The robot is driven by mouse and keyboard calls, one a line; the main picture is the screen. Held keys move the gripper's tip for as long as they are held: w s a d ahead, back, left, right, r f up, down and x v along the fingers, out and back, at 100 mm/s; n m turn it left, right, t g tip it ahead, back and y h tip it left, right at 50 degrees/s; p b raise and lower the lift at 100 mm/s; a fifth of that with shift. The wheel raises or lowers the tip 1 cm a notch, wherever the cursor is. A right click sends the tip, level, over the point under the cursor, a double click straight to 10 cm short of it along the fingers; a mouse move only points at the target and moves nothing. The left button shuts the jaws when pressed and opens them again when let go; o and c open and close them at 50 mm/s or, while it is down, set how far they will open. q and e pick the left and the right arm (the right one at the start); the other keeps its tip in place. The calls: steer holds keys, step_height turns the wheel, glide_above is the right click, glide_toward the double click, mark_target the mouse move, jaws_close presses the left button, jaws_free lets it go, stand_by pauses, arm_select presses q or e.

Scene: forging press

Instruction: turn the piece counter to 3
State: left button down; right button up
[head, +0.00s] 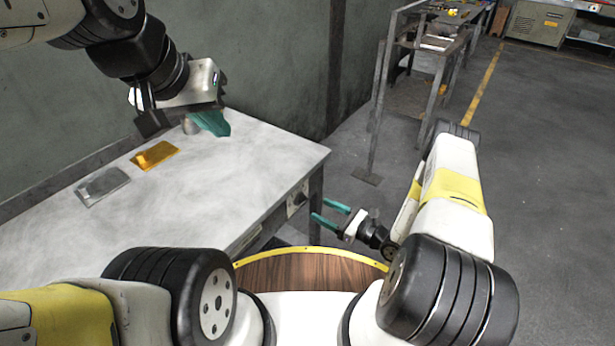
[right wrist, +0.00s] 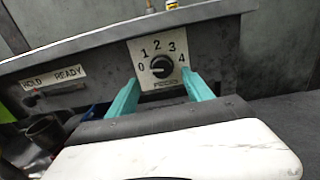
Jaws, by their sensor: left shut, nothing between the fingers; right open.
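The piece counter (right wrist: 160,62) is a pale square plate marked 0 to 4 with a black round knob (right wrist: 161,67) in its middle. I cannot tell which number the knob points to. In the head view the counter (head: 297,198) is on the table's right end face, seen at a slant. My right gripper (head: 326,211) is open and empty, facing that end face. In the right wrist view its teal fingertips (right wrist: 161,82) flank the lower part of the plate, apart from the knob. My left gripper (head: 212,124) is shut and empty above the table's back.
The grey table (head: 230,175) carries an orange wedge-shaped piece (head: 155,155) and a grey one (head: 102,186). A HOLD/READY slider (right wrist: 52,90) is left of the counter. A metal rack (head: 405,90) stands behind on the right. The floor between is clear.

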mark_target(304, 201)
steer(key=x, duration=0.7)
steer(key=shift+w+a+f, duration=0.25)
steer(key=shift+w+f, duration=0.05)
steer(key=shift+f, duration=0.1)
steer(key=c, duration=1.2)
